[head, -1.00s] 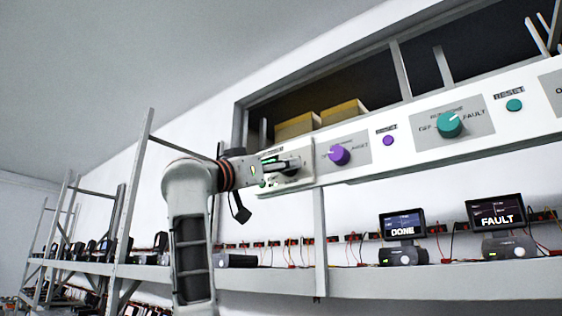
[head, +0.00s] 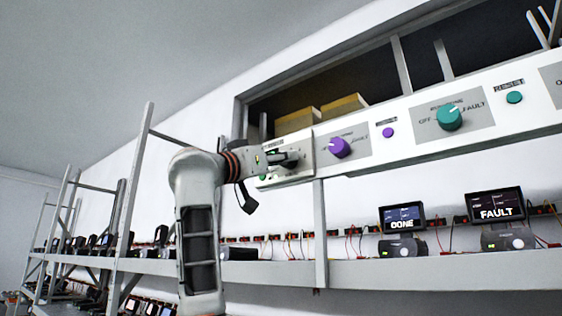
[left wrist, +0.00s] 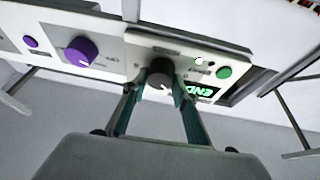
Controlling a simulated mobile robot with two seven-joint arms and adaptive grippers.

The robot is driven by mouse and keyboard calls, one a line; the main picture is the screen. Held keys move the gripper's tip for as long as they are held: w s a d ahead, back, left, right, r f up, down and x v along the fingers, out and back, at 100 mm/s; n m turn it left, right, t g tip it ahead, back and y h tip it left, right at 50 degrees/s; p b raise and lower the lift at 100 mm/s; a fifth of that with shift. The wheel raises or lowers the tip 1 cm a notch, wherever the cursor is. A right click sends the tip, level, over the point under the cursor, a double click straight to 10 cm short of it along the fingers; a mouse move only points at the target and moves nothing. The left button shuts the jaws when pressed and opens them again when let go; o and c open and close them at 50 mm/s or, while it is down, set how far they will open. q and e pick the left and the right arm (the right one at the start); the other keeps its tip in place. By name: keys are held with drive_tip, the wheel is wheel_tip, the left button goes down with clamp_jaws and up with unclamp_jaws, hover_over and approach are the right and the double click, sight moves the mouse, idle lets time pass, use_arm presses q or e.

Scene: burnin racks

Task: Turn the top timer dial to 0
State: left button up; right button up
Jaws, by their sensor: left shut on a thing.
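The timer dial (left wrist: 159,73) is a dark round knob with a pale mark on its rim. It sits on a white panel (left wrist: 140,48) at the left end of the long control strip. In the left wrist view my left gripper (left wrist: 160,82) has its teal fingers on both sides of the dial, shut on it. A lit green display (left wrist: 201,91) beside the dial reads END. In the head view my left gripper (head: 290,160) reaches the panel from the left and hides most of the dial. My right gripper is not in view.
A purple knob (head: 340,148), a purple button (head: 388,132), a teal knob (head: 449,117) and a teal button (head: 514,97) line the strip. A green button (left wrist: 224,72) sits near the display. Below, a shelf (head: 400,275) carries screens reading DONE and FAULT.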

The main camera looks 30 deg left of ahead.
use_arm(q)
drive_tip(key=shift+d+n+g+y+b, duration=0.1)
drive_tip(key=shift+n+y+b, duration=0.25)
drive_tip(key=shift+n+y, duration=0.9)
drive_tip(key=shift+n+g+y+b, duration=0.1)
drive_tip(key=shift+n+y+b, duration=0.3)
drive_tip(key=shift+n, duration=1.7)
drive_tip(key=shift+d+n+g+y+b, duration=0.1)
drive_tip(key=shift+n+y+b, duration=0.2)
drive_tip(key=shift+n+y, duration=0.95)
drive_tip(key=shift+a+n, duration=0.1)
drive_tip(key=shift+n, duration=0.5)
drive_tip(key=o, duration=1.1)
drive_tip(key=v, duration=1.2)
